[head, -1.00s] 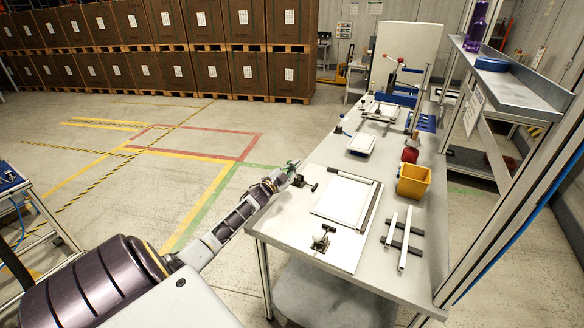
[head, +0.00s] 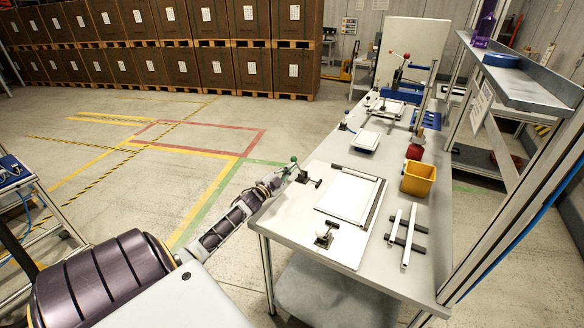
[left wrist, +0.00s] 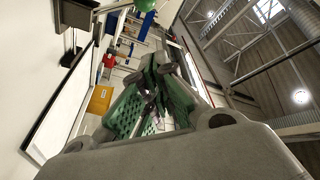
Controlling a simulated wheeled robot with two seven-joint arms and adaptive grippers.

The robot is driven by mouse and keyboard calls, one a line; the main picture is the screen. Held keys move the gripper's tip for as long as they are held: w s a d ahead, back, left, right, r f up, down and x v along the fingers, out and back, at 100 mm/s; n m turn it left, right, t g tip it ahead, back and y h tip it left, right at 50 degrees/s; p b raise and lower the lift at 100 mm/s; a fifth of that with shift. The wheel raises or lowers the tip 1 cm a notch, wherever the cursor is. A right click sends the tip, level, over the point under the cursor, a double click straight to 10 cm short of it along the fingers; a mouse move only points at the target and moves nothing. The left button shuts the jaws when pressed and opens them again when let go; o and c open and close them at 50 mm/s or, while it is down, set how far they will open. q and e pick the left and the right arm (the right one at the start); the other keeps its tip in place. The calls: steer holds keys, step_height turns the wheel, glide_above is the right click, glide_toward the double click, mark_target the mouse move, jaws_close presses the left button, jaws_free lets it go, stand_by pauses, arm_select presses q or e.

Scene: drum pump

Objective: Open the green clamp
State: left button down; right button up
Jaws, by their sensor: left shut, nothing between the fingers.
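The green clamp (head: 304,177) stands at the left edge of the near workbench, by the white board. Its green ball knob (head: 293,159) is raised at the end of its handle. In the left wrist view a green ball (left wrist: 144,5) shows at the top edge, beyond the fingers. My left gripper (head: 286,171) is right beside the clamp's handle, just below the knob; I cannot tell whether it touches. Its green-padded fingers (left wrist: 152,100) are shut with nothing between them. My right gripper is not in view.
A white board (head: 350,196) with a dark-edged frame lies on the workbench. Another clamp (head: 325,237) stands at its near edge. A yellow bin (head: 418,179), a red object (head: 414,152) and crossed bars (head: 405,238) are to the right. The floor left of the bench is clear.

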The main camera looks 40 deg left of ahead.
arm_select(q)
steer(key=shift+s+d+f, duration=0.1)
steer(key=shift+s+f, duration=0.05)
steer(key=shift+s, duration=0.95)
steer(key=shift+s+f, duration=0.15)
steer(key=shift+s, duration=0.9)
